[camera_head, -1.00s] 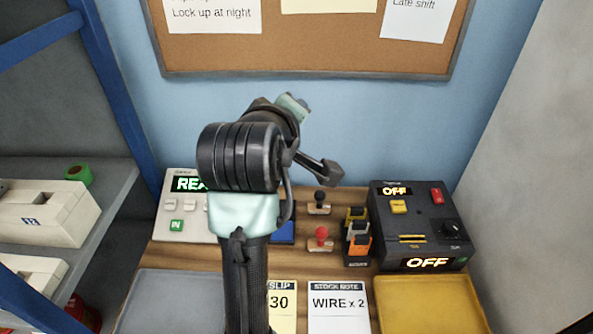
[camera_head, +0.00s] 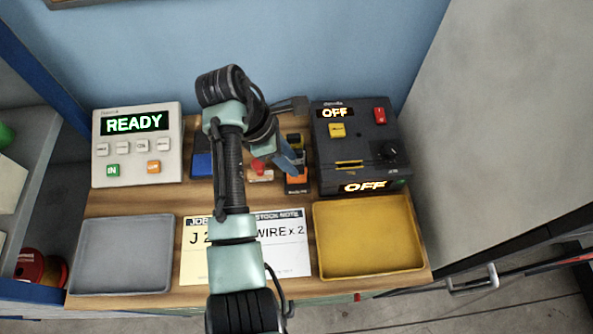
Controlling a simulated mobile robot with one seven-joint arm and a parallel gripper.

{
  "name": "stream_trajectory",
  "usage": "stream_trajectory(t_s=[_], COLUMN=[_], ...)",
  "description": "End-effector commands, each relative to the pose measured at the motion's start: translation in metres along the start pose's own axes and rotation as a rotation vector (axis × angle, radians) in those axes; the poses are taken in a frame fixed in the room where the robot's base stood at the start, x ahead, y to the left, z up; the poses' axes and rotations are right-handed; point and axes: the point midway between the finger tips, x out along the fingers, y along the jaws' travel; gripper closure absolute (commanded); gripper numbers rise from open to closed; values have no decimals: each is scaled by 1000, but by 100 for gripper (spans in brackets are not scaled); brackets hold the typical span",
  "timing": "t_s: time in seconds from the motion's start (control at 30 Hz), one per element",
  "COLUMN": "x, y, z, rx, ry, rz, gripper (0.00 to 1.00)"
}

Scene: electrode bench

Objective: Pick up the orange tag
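The orange tag (camera_head: 296,178) stands at the front of a small black rack (camera_head: 297,189) in the middle of the bench, left of the black box. Darker and yellow tags (camera_head: 294,139) show behind it in the rack. My gripper (camera_head: 290,163) points down at the rack, its fingertips just behind or above the orange tag. My wrist and fingers hide part of the rack. I cannot tell whether the fingers touch a tag or how far apart they are.
A black box (camera_head: 350,175) with "OFF" displays stands close right of the rack. A white "READY" panel (camera_head: 140,172) stands left, near a blue pad (camera_head: 202,164). A red-handled stamp (camera_head: 260,172) is beside the rack. Grey (camera_head: 120,255) and yellow (camera_head: 368,240) trays lie in front, seemingly empty.

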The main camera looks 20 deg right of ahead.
Motion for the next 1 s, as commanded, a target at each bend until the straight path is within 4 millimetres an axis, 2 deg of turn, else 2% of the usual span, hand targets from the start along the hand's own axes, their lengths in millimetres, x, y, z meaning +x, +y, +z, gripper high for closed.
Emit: stream_trajectory(t_s=[0.17, 0.4, 0.7, 0.77, 0.9, 1.0], x=[14, 48, 55, 55, 54, 54], y=[-2, -4, -3, -3, -3, -3], z=[-2, -6, -6, -6, -6, -6], rx=[-1, 1, 2, 2, 2, 2], ry=[0, 2, 2, 2, 2, 2], rz=[-2, -1, 1, 1, 1, 2], gripper=[65, 65, 65, 74, 99, 100])
